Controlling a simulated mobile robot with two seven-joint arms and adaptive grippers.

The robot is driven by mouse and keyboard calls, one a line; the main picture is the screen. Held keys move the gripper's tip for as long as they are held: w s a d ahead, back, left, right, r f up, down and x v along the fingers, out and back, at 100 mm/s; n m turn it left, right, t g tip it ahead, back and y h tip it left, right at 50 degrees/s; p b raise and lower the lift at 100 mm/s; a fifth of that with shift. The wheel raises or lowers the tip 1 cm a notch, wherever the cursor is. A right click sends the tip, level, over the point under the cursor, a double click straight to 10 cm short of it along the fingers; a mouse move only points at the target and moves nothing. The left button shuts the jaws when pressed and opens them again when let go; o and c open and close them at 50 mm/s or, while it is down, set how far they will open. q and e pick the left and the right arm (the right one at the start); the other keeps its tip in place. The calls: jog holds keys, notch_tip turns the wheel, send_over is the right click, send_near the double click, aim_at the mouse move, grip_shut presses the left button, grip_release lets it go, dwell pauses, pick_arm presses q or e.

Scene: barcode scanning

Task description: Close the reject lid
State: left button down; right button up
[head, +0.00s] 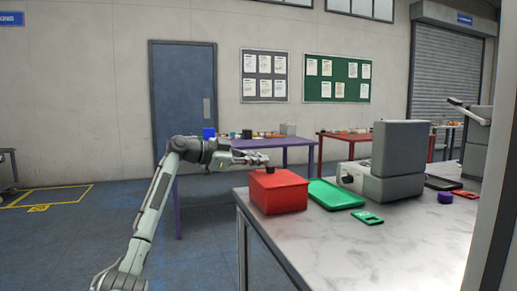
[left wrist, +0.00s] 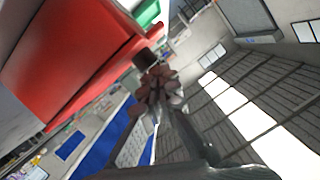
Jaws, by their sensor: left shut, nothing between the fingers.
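The red reject box (head: 280,196) stands at the near left corner of the marble-topped table. Its red lid (head: 285,178) appears to lie flat across the top, with a dark knob (head: 270,170) at its back left edge. My left gripper (head: 262,158) is shut and empty, just above and behind the knob. In the left wrist view, the box (left wrist: 75,50) fills the upper left. The dark knob (left wrist: 146,59) shows close beyond my shut left fingertips (left wrist: 158,80); I cannot tell whether they touch. My right gripper is not in view.
A green tray (head: 335,194) lies right of the box, with a small green card (head: 367,217) in front of it. A grey scanner-like machine (head: 398,160) stands behind them. A purple roll (head: 445,197) sits farther right. The table's front is clear.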

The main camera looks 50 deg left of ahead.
pick_arm(q)
jog(key=v, duration=1.1)
jog(key=shift+s, duration=0.1)
